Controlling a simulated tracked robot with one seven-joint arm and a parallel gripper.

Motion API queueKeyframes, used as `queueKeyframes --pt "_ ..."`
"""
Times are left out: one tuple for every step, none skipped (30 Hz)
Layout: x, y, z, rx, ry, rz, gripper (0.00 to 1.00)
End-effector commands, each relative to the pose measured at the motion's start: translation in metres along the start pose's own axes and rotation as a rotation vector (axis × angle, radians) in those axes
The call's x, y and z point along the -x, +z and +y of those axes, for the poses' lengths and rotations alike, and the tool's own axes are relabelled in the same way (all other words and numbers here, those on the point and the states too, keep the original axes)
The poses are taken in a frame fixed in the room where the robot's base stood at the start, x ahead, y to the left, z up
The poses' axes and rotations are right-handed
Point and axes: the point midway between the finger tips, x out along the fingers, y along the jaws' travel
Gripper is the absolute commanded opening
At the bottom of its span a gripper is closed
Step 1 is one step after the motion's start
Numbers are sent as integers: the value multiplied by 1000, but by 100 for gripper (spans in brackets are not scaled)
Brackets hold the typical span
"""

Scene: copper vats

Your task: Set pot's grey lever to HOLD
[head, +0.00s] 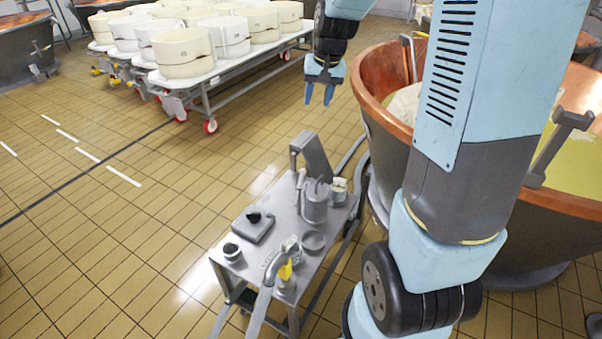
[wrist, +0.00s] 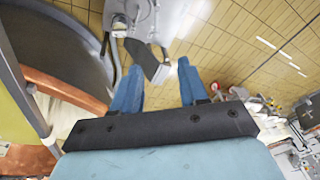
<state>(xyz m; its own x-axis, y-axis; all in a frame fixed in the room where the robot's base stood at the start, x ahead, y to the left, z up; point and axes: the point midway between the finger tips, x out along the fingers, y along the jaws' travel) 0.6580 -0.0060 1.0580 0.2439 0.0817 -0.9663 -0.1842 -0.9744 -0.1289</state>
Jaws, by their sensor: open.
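A grey metal pot (head: 314,207) stands on the small steel cart (head: 283,212), towards its back right, in the head view. A thin upright part shows at its top. Its lever and any HOLD mark are too small to make out. My gripper (head: 318,98) points down with its blue fingers apart and empty. It is in the air beyond the cart's far end, above and clear of the pot. In the wrist view the open fingers (wrist: 160,72) show with part of the cart at the top edge; I cannot pick out the pot there.
A tilted grey panel (head: 313,158) rises at the cart's far end. The cart also holds a grey box with a black knob (head: 253,225), a small dark-topped jar (head: 232,251) and a curved pipe (head: 279,262). A copper vat (head: 372,100) stands to the right. Tiled floor is free to the left.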

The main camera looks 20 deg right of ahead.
Motion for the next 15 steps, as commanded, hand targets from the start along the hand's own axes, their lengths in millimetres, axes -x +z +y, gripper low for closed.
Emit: queueKeyframes --pt "-18 -9 1 -14 -2 -19 43" --pt "-27 -14 2 -22 -4 -25 43" --pt "-39 -20 2 -33 -6 -34 43" --pt "-49 -24 3 -42 -8 -43 43" --pt "-59 -28 4 -51 -10 -51 43" --pt "-72 -34 5 -63 -12 -59 43" --pt "-82 -37 6 -72 -14 -67 43" --pt "-92 -41 7 -80 -15 -74 43" --pt "-106 -45 8 -92 -18 -84 43" --pt "-117 -48 9 -100 -19 -91 43" --pt "-128 -51 10 -109 -21 -98 43" --pt "-142 -55 12 -122 -24 -108 43" --pt "-153 -57 13 -131 -25 -116 43" --pt "-163 -59 15 -141 -27 -122 43" --pt "-178 -62 17 -153 -29 -131 43"
